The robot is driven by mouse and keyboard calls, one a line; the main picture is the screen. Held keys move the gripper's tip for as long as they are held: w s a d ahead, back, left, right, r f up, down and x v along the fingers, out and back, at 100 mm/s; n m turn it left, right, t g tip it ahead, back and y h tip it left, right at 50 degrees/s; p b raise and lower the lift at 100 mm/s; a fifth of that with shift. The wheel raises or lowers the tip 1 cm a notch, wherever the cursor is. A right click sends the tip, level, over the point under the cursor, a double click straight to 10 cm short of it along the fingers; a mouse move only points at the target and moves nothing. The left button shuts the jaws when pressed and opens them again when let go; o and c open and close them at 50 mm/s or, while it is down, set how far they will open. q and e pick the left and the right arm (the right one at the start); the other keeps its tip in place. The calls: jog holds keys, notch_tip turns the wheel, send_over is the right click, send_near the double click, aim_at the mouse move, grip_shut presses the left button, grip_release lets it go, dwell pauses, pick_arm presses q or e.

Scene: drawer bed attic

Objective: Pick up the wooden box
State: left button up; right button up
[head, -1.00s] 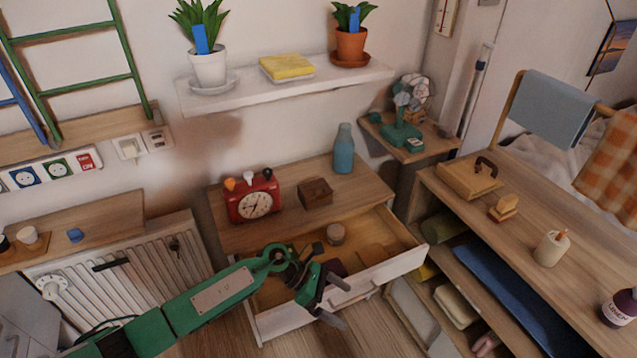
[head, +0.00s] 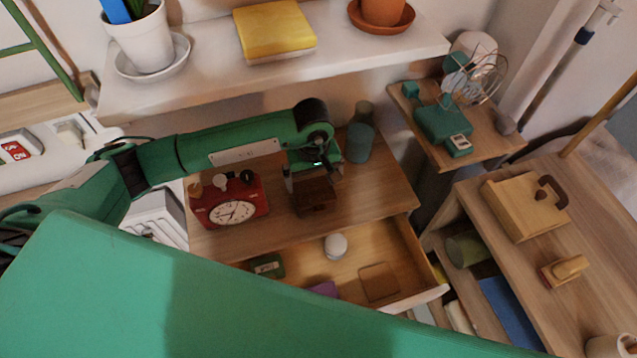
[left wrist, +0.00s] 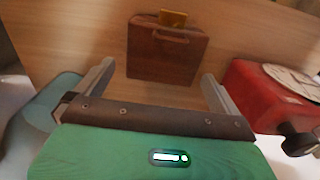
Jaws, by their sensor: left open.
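The dark brown wooden box (head: 315,196) sits on the dresser top (head: 378,195), between the red clock and the blue-green bottle. In the left wrist view the box (left wrist: 165,54) lies ahead, between the lines of the two fingers, with a handle-like strip and a small yellow piece at its upper edge. My left gripper (head: 314,180) is open and points down over the box, hiding part of it in the head view. In the left wrist view the fingers (left wrist: 158,78) appear apart from the box, one on each side. My right gripper is not in view.
The red clock (head: 231,207) stands close left of the box, and the bottle (head: 361,142) close right. The drawer (head: 405,262) below is open with small items inside. A white shelf (head: 200,92) with plant pots overhangs behind. My green arm part covers the foreground.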

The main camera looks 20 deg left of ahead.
aim_at(313, 189)
pick_arm(q)
jog(key=shift+s+f+p, duration=0.25)
jog(key=shift+f+p, duration=0.05)
jog(key=shift+f, duration=0.45)
notch_tip(313, 189, down, 4)
jog(key=shift+f+p, duration=0.15)
jog(key=shift+p, duration=0.65)
jog(key=shift+a+f, duration=0.1)
jog(key=shift+f, duration=0.25)
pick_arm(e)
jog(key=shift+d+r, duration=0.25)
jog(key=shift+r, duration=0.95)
pick_arm(q)
jog(key=shift+c, duration=0.4)
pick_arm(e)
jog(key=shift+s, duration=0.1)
pick_arm(q)
jog(key=c, duration=0.8)
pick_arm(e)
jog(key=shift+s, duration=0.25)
